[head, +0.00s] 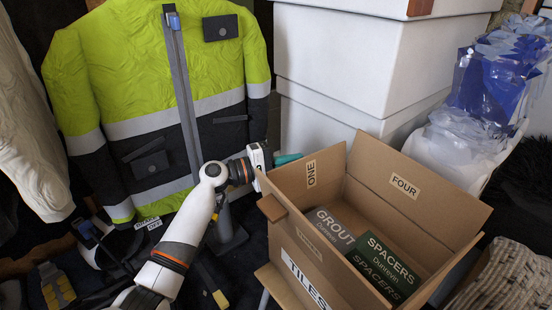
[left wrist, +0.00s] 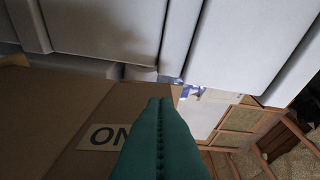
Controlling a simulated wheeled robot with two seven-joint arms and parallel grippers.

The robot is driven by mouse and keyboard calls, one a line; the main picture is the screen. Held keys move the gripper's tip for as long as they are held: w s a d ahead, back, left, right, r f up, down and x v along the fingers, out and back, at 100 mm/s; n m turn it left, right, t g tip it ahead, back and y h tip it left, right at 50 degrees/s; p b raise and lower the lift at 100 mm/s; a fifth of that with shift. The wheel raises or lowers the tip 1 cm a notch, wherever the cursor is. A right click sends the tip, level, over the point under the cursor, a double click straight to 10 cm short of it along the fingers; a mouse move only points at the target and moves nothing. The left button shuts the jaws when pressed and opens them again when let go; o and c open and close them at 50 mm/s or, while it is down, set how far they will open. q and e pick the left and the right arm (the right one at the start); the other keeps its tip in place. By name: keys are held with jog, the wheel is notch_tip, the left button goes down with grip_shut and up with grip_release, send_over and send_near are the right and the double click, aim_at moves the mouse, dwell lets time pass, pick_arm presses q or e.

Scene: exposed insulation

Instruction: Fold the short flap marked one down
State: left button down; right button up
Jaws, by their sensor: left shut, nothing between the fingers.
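The open cardboard box (head: 335,282), marked TILES, stands at the lower right of the head view. Its short flap marked ONE (head: 299,185) stands up at the back left. My left gripper (head: 290,158) has its teal fingers shut and empty, just behind and above the top edge of that flap. The flap partly hides the fingers. In the left wrist view the fingers (left wrist: 158,135) lie beside the flap's label (left wrist: 103,136) and cover part of it. I cannot tell whether they touch the flap. My right gripper is not in view.
The flap marked FOUR (head: 410,188) also stands up. Packs marked GROUT (head: 332,228) and SPACERS (head: 385,266) lie inside the box. A white cabinet (head: 360,70) stands close behind. A high-visibility jacket (head: 120,80) hangs at left; plastic-wrapped items (head: 480,110) are at right.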

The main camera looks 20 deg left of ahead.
pick_arm(q)
jog(key=shift+s+d+r, duration=0.15)
jog(key=shift+s+d, duration=0.4)
jog(key=shift+d, duration=0.05)
jog(key=shift+s+d+r+m, duration=0.25)
jog(key=shift+s+d+m, duration=0.15)
jog(key=shift+m, duration=0.4)
jog(key=shift+w, duration=0.1)
